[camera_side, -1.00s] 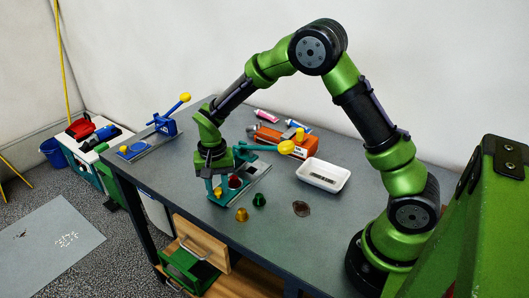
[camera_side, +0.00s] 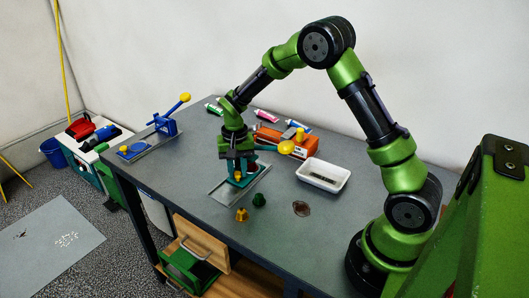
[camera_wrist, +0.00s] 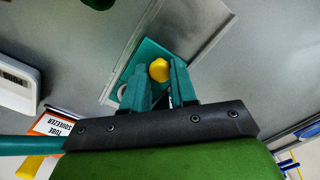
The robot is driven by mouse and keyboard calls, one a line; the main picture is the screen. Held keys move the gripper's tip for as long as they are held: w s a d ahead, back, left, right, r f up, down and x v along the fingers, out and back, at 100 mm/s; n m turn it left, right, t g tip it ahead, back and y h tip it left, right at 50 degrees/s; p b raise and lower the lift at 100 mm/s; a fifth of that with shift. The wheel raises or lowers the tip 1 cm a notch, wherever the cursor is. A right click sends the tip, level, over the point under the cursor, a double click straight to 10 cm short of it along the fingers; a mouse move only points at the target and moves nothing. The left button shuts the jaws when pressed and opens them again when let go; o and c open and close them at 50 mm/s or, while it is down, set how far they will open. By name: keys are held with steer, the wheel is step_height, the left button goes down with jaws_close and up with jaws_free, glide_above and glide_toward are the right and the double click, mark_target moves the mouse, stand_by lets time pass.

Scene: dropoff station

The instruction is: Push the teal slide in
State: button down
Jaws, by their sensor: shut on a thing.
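The bare rail stretches toward the front left. In the wrist view the slide shows as a teal plate (camera_wrist: 150,48) with a yellow knob (camera_wrist: 159,70). My gripper (camera_wrist: 160,77) is shut on the yellow knob, one teal finger on each side.
A white tray (camera_side: 322,187) and an orange box (camera_side: 268,134) are to the right and behind. A green piece (camera_side: 259,200), a yellow piece (camera_side: 242,215) and a brown disc (camera_side: 301,208) lie in front. A blue press (camera_side: 167,127) stands left.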

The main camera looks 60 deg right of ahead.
steer(key=shift+d+r, duration=0.1)
steer(key=shift+d, duration=0.3)
steer(key=c, duration=1.2)
jaws_free()
steer(key=o, duration=0.3)
steer(key=shift+a, duration=0.1)
step_height(320, 180, up, 17)
